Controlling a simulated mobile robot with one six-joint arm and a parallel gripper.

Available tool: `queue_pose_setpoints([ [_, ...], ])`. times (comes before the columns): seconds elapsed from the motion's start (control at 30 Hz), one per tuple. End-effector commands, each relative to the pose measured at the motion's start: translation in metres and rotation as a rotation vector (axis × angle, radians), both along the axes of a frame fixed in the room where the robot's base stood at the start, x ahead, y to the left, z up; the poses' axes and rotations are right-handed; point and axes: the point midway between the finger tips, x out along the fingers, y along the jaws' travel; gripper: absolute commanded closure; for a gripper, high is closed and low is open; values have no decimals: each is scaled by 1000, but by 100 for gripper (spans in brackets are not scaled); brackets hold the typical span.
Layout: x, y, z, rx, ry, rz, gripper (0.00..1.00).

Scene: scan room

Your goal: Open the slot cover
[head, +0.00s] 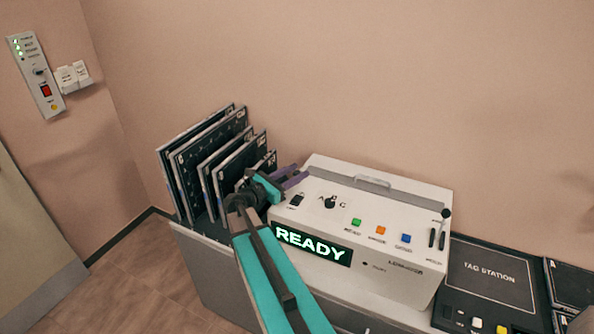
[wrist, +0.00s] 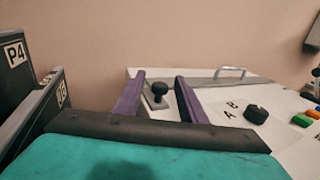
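The white machine (head: 400,215) has a lit READY display (head: 310,244) on its front. A grey strip, which looks like the slot cover (head: 345,181), runs along the back of its top with a raised bar handle (head: 372,181). In the wrist view the handle (wrist: 230,72) is right of the fingers, beyond them. My gripper (head: 294,175) is over the machine's left end, with purple fingers apart and nothing held. In the wrist view a black knob on a square plate (wrist: 158,94) shows between the fingers of my gripper (wrist: 160,84); I cannot tell contact.
Upright dark panels (head: 210,160) stand in a rack close to the left of my gripper. A rotary knob (head: 330,202), coloured buttons (head: 381,230) and a lever (head: 445,214) are on the machine's top. A tag station (head: 490,275) lies to the right.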

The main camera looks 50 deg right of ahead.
Motion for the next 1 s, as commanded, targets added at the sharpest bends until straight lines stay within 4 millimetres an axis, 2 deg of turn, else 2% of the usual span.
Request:
queue_pose_setpoints([
  [0.13,-1,-7,0,0,0,-1,63],
  [0.43,-1,-7,0,0,0,0,63],
  [0.67,-1,-7,0,0,0,0,100],
  [1.0,2,-14,-1,0,0,0,100],
])
